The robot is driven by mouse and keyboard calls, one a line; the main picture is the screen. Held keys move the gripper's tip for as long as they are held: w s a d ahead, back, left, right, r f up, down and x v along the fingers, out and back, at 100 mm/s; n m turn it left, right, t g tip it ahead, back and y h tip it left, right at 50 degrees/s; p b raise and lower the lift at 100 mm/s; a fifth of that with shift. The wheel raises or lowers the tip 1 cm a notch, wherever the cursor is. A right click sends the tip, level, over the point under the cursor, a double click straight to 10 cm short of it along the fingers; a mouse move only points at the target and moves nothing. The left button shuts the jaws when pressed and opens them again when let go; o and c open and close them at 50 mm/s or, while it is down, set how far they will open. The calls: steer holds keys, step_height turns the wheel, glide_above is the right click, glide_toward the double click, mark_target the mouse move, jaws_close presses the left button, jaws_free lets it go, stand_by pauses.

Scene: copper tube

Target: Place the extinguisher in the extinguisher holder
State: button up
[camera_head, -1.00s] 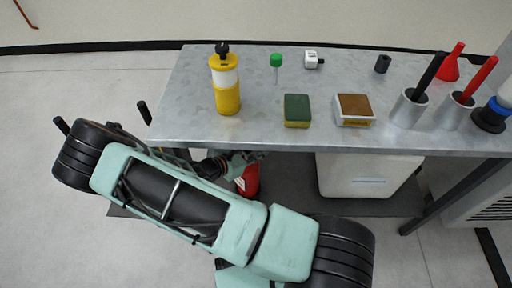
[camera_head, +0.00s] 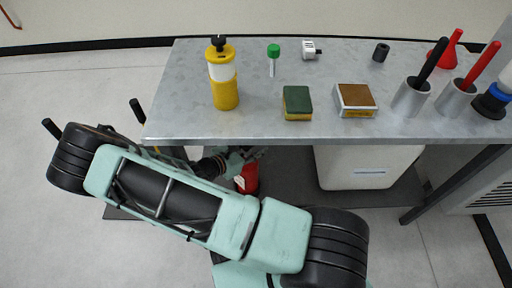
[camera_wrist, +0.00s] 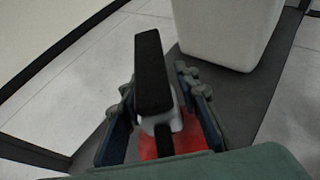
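The extinguisher (camera_head: 250,178) is red and stands upright, as far as it shows, low under the front edge of the table in the head view. In the wrist view its black handle (camera_wrist: 152,75) and red body (camera_wrist: 175,142) show close up. My gripper (camera_wrist: 160,112) has its two fingers apart, one on each side of the extinguisher's top. A gap shows between the left finger and the valve. My gripper and wrist partly hide the extinguisher in the head view. I cannot pick out the extinguisher holder in either view.
A metal table (camera_head: 330,126) stands above my gripper. It carries a yellow bottle (camera_head: 224,85), a sponge (camera_head: 297,103), a brown-topped block (camera_head: 355,97) and two grey cups with handles. A white bin (camera_head: 365,168) stands under the table to the right. Open floor lies left.

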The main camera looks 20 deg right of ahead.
steer(key=shift+o, duration=0.4)
steer(key=shift+s+a+r, duration=0.1)
steer(key=shift+a+r, duration=0.1)
steer(key=shift+a, duration=0.05)
steer(key=p+v, duration=0.3)
steer(key=v, duration=0.8)
steer(key=shift+a, duration=0.15)
steer(key=shift+r, duration=0.1)
steer(key=shift+s, duration=0.1)
